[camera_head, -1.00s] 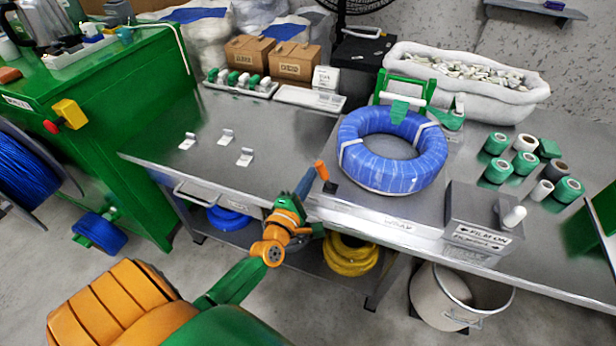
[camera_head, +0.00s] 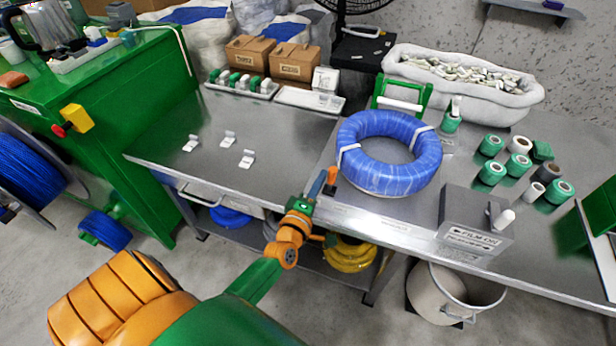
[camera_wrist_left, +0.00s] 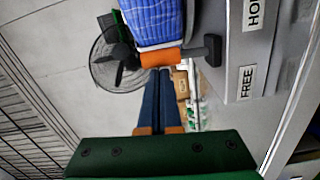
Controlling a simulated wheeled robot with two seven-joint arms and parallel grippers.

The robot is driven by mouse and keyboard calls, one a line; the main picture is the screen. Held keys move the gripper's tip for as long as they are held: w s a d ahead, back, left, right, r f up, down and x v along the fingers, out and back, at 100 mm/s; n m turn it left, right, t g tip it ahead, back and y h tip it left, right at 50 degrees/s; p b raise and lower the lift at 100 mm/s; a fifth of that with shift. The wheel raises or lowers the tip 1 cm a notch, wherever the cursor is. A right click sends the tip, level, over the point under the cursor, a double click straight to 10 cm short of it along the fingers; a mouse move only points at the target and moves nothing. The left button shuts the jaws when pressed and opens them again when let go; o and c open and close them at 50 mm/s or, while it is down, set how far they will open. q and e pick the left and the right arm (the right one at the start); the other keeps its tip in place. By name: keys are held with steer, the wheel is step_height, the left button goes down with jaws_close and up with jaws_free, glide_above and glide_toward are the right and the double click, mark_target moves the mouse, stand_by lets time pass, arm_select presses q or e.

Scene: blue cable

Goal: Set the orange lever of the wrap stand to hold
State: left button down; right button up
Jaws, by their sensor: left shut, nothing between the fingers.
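The orange lever (camera_head: 332,174) stands at the front left corner of the wrap stand (camera_head: 375,212), above a dark base. In the left wrist view the orange lever (camera_wrist_left: 160,57) lies across the picture, its dark pivot to the right. A FREE label (camera_wrist_left: 247,80) and a cut-off label starting HO (camera_wrist_left: 254,14) are on the stand's face. The blue cable coil (camera_head: 390,178) lies on the stand. My left gripper (camera_head: 318,184) is shut and empty, its fingertips (camera_wrist_left: 161,72) close beside the lever; I cannot tell whether they touch. My right gripper is out of view.
A grey film dispenser (camera_head: 475,215) and several tape rolls (camera_head: 518,165) stand right of the coil. A green frame (camera_head: 402,94) rises behind it. Three small white clips (camera_head: 229,138) lie on the otherwise clear left tabletop. A bucket (camera_head: 455,295) stands below.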

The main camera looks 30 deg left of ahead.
arm_select(q)
steer(key=m, duration=0.1)
steer(key=d+m, duration=0.1)
steer(key=shift+w+d+r+m+p, duration=0.2)
steer(key=shift+d+m+p, duration=0.1)
steer(key=shift+p, duration=0.1)
steer(key=shift+d+f, duration=0.1)
steer(key=shift+d, duration=0.2)
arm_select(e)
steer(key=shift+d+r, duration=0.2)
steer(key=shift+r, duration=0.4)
